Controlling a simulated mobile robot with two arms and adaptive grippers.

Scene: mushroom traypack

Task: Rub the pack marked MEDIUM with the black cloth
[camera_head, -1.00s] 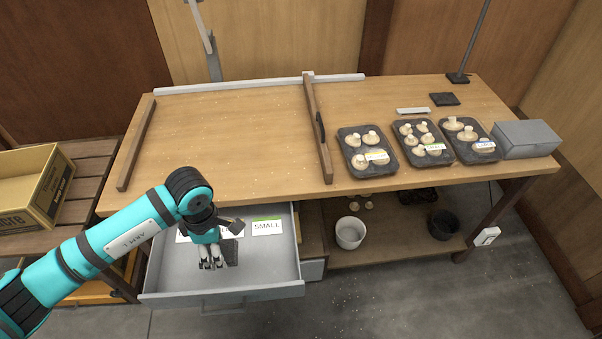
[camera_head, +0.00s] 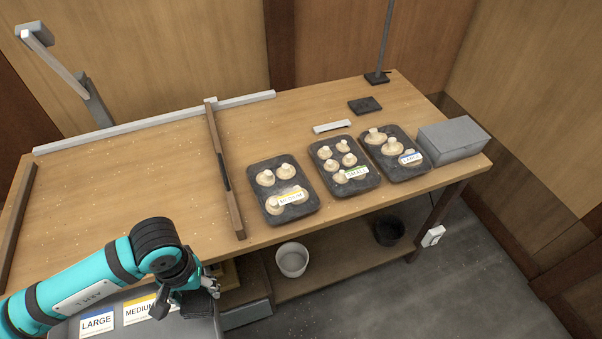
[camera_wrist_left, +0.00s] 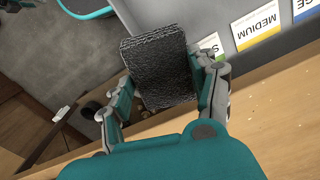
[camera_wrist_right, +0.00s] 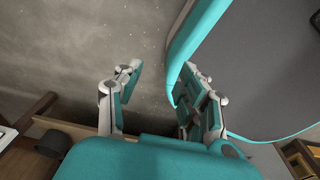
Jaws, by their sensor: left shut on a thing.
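The pack marked MEDIUM (camera_head: 302,180) is a dark tray of pale mushrooms with a yellow-edged label, leftmost of three packs on the table. My left gripper (camera_head: 207,287) is in front of the table's front edge, at the right end of the open drawer, left of and nearer than the pack, and apart from it. In the left wrist view it is shut on the black cloth (camera_wrist_left: 160,62), a dark, rough-textured rectangle. My right gripper (camera_wrist_right: 160,90) shows only in its wrist view, open and empty above the floor.
The SMALL pack (camera_head: 367,165) and LARGE pack (camera_head: 401,137) stand right of it, beside a grey box (camera_head: 453,140). A wooden divider (camera_head: 224,170) runs left of the packs. The drawer holds LARGE (camera_head: 97,322) and MEDIUM (camera_head: 138,310) cards. The table's left part is clear.

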